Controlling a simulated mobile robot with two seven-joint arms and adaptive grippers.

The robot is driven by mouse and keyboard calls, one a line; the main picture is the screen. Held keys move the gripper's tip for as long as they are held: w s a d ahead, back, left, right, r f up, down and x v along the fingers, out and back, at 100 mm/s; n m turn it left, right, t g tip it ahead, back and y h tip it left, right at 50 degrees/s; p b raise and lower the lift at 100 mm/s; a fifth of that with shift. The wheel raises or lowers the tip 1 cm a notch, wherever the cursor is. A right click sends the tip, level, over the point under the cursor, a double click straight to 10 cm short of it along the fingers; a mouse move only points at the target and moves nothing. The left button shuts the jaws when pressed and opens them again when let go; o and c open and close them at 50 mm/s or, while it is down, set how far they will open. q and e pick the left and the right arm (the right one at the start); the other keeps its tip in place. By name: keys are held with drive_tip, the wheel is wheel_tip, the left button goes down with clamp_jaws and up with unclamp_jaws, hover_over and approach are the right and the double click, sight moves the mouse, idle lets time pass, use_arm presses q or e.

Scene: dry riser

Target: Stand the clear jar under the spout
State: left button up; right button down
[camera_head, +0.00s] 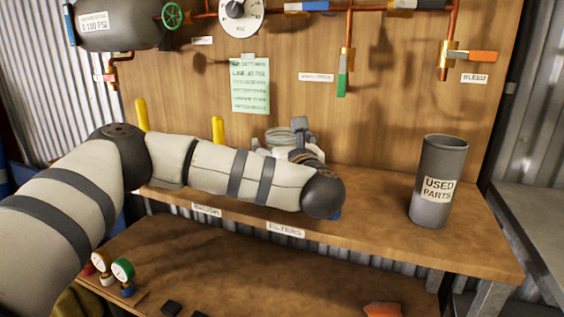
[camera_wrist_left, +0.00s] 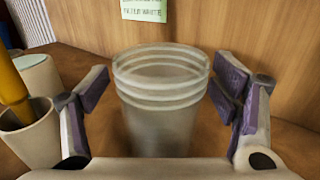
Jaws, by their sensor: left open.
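The clear jar (camera_wrist_left: 160,112) stands upright on the wooden shelf, its threaded rim facing up. In the head view the jar (camera_head: 280,136) is mostly hidden behind my left arm and gripper. My left gripper (camera_wrist_left: 160,95) is open, with one purple-padded finger on each side of the jar and a gap showing on both sides. In the head view the left gripper (camera_head: 290,145) is partly hidden by my wrist. Taps hang from copper pipes on the back board, one with a green handle (camera_head: 343,84) and one at the right with an orange handle (camera_head: 483,57). My right gripper is not in view.
A grey "USED PARTS" cylinder (camera_head: 438,182) stands at the shelf's right. Yellow sticks (camera_head: 218,130) rise behind my arm; one stands in a pale cup (camera_wrist_left: 35,140) left of the gripper. Gauges (camera_head: 123,270) sit on the lower bench. The shelf between jar and cylinder is clear.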

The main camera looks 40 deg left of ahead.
use_arm(q)
drive_tip(key=shift+w+a, duration=0.15)
drive_tip(key=c, duration=1.3)
drive_tip(key=shift+c, duration=0.8)
